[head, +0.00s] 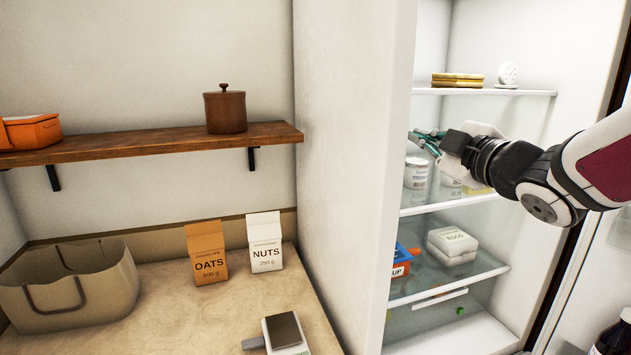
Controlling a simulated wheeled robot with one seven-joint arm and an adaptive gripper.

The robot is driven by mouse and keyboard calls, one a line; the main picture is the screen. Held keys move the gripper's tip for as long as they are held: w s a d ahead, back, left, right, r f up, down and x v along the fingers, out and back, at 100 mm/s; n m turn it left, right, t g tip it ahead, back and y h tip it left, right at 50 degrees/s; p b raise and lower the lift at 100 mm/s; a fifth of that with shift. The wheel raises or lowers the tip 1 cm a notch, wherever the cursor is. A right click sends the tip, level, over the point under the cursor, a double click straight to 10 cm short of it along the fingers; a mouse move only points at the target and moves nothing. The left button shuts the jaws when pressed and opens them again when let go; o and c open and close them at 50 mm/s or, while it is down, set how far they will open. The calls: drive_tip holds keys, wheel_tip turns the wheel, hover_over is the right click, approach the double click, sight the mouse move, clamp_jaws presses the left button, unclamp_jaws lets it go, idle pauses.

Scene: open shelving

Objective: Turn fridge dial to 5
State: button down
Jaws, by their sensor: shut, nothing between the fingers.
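The fridge stands open at the right, with its pale left side wall (350,170) facing me. My gripper (418,138) reaches in from the right, above the middle shelf, with its fingertips near the fridge's left inner wall. It is shut and empty. I cannot make out a numbered dial for certain; the left wall's front edge hides most of the inner left face. A small round white object (508,74) with faint marks stands on the top shelf, and I cannot tell what it is.
The top fridge shelf (530,92) also holds a yellow stack (457,80). Below my gripper are a white tin (416,173), a white carton (452,245) and an orange-blue pack (400,262). Counter and wooden shelf lie left.

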drive_tip(key=shift+r+p, duration=0.15)
drive_tip(key=shift+p, duration=0.6)
drive_tip(key=w+r+p, duration=0.2)
drive_tip(key=w+p, duration=0.3)
drive_tip(key=shift+w+a, duration=0.35)
drive_tip(key=shift+a, duration=0.1)
drive_tip(key=shift+r, duration=0.2)
